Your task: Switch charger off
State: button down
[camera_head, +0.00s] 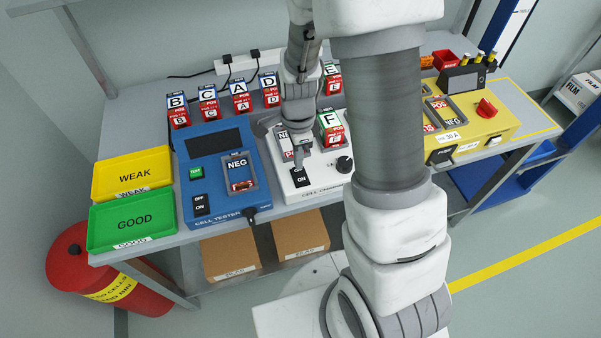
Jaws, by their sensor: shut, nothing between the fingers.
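The cell charger (292,192) is a white box in the middle of the bench, partly hidden behind my arm. Its black rocker switch (299,178) is at its front left, with OFF marked at the top and ON at the bottom. A black knob (344,164) is at its right, and cell F (330,131) stands in a bay at its back. My gripper (298,167) is shut and empty, pointing down with its tips at the upper edge of the switch. I cannot tell whether they touch it, nor which way the rocker is tipped.
The blue cell tester (215,217) stands close on the left with its own OFF/ON switch (200,204). Yellow WEAK (105,168) and green GOOD (105,222) trays are further left. A yellow device (490,122) stands to the right. Several lettered cells line the back.

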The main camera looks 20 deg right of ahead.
jog(key=shift+f+b, duration=0.6)
jog(key=shift+f, duration=0.2)
dwell(0.4)
notch_tip(320, 180, up, 7)
jog(key=p, duration=0.6)
jog(key=shift+r, duration=0.1)
dwell(0.4)
jog(key=s+r+n+t, duration=0.35)
jog(key=r+n, duration=0.45)
jog(key=r, duration=0.7)
jog(key=s+r+n+t, duration=0.2)
jog(key=s+r+n, duration=0.8)
jog(key=shift+s+r, duration=0.2)
